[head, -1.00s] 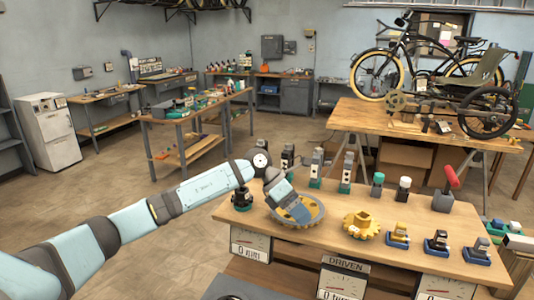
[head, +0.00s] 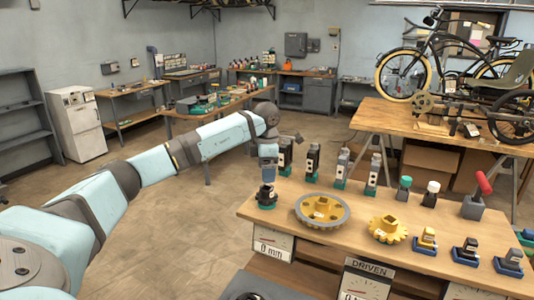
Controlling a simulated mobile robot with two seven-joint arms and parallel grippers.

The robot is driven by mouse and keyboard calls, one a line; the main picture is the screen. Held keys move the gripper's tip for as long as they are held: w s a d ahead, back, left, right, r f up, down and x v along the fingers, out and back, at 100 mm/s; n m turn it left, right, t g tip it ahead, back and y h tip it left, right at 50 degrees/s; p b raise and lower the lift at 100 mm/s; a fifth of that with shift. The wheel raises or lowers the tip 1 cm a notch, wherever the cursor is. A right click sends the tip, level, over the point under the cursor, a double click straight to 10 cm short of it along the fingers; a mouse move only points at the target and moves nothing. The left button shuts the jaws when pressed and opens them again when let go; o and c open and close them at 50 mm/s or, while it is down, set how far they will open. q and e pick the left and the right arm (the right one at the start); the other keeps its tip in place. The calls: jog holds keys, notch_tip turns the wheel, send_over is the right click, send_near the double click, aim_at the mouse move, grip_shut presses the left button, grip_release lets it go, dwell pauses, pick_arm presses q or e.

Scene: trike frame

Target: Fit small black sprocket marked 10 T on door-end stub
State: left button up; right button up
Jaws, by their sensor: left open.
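I cannot make out which part is the door-end stub. My right gripper is not in view.
Several dark and grey upright tools (head: 312,162) stand along the bench's back edge. Blue-based blocks (head: 466,251) and a red-handled block (head: 474,206) are at the right. A trike frame (head: 480,100) rests on a far table. Open floor lies left of the bench.

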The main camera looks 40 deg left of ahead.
aim_at(267, 188)
pick_arm(q)
notch_tip(267, 188, down, 7)
jog(key=shift+f+p, duration=0.15)
jog(key=shift+p, duration=0.35)
jog(key=shift+c, duration=0.4)
jog(key=c, duration=1)
jog(key=shift+r, duration=0.25)
jog(key=shift+r+p, duration=1.9)
jog(key=shift+r, duration=1.15)
jog(key=shift+r, duration=0.1)
